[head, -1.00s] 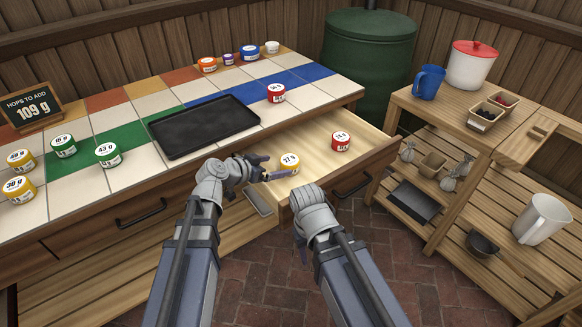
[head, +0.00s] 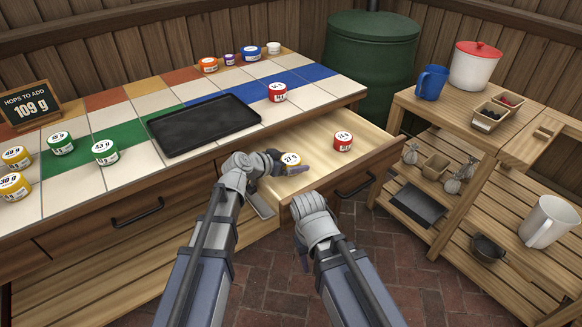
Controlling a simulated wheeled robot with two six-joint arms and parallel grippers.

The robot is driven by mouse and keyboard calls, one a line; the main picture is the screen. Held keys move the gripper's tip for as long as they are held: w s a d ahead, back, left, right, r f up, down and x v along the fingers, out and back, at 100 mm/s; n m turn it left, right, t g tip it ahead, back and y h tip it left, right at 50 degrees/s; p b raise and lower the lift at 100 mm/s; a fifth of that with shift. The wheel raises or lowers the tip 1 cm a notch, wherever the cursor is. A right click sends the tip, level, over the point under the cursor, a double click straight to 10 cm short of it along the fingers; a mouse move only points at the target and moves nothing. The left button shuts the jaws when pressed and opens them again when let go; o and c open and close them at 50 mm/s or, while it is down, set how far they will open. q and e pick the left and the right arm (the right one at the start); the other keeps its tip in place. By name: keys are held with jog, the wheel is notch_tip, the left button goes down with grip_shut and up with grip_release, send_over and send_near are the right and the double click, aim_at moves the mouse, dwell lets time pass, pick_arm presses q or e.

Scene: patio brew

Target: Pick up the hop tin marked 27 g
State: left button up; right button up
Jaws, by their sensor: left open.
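The yellow hop tin with a white lid, its label reading about 27 g (head: 291,159), stands in the open drawer (head: 318,178). My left gripper (head: 286,165) is open at this tin, its fingers reaching to the tin's sides and partly covering it. I cannot tell whether the fingers touch it. My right gripper (head: 302,250) hangs in front of the drawer, mostly hidden behind its own wrist.
A red tin (head: 343,141) stands farther right in the drawer. A black tray (head: 204,125), another red tin (head: 278,92) and several other tins stand on the tiled counter. A wooden shelf unit (head: 470,125) stands at the right.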

aim_at(291, 159)
pick_arm(q)
jog(key=shift+c, duration=0.2)
jog(key=c, duration=1.2)
jog(key=shift+r, duration=0.15)
notch_tip(291, 159, up, 10)
jog(key=p, duration=1)
